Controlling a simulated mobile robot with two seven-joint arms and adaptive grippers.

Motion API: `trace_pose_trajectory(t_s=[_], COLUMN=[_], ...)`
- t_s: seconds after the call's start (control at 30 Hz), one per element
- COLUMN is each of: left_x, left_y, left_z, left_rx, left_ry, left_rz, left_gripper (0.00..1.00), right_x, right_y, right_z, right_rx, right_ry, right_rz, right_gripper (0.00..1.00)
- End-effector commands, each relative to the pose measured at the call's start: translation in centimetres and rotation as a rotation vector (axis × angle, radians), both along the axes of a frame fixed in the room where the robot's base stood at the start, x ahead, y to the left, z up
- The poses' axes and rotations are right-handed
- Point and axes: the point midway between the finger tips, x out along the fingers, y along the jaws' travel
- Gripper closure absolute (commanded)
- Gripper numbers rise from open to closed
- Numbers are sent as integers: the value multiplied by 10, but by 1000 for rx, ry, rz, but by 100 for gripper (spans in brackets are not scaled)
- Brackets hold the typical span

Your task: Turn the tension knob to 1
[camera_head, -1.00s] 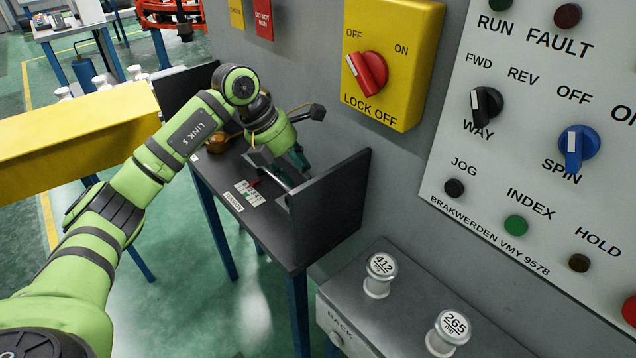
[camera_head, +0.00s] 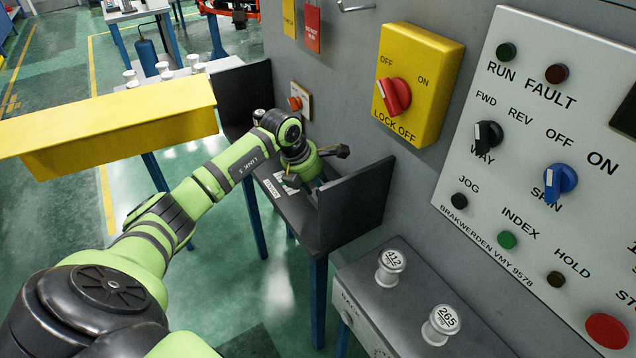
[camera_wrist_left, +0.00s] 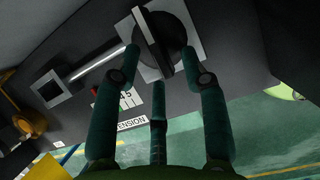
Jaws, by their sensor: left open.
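The tension knob (camera_wrist_left: 160,40) is a round dark dial on a pale square plate. A raised bar with a light edge crosses it, slightly tilted in the left wrist view. A tension label (camera_wrist_left: 132,125), seen upside down, and a partly hidden number card (camera_wrist_left: 125,100) lie beside it. My left gripper (camera_wrist_left: 160,55) is open, with two fingers on either side of the knob and a third below. I cannot tell whether they touch it. In the head view my left gripper (camera_head: 302,178) is low over the dark bench and hides the knob. My right gripper is not in view.
A dark upright panel (camera_head: 355,205) stands close right of my left gripper. A metal rod (camera_wrist_left: 97,62) and an orange-brown part (camera_wrist_left: 28,122) are near the knob. A yellow beam (camera_head: 110,120) is left. The control panel (camera_head: 540,110) and yellow lock-off box (camera_head: 418,75) are right.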

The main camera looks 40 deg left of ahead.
Motion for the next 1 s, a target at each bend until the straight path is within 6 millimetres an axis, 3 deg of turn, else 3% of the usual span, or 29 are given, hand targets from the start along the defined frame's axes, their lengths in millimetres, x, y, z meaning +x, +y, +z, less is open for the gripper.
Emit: trace_pose_trajectory(t_s=[0.23, 0.33, 0.37, 0.73, 1.0], left_x=[0, 0, 0, 0, -2], left_y=[0, 0, 0, -1, -5], left_z=[-1, -1, -1, 0, 1], left_rx=[0, 0, 0, 1, 0], left_ry=[0, 0, 0, 0, -1], left_rz=[0, 0, 0, 26, 170], left_gripper=[56, 96, 100, 100, 100], right_x=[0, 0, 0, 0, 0], right_y=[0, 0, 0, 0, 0], right_z=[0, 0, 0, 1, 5], right_rx=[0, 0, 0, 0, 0], right_ry=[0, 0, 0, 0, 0], right_rz=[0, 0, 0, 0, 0], right_gripper=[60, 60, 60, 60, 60])
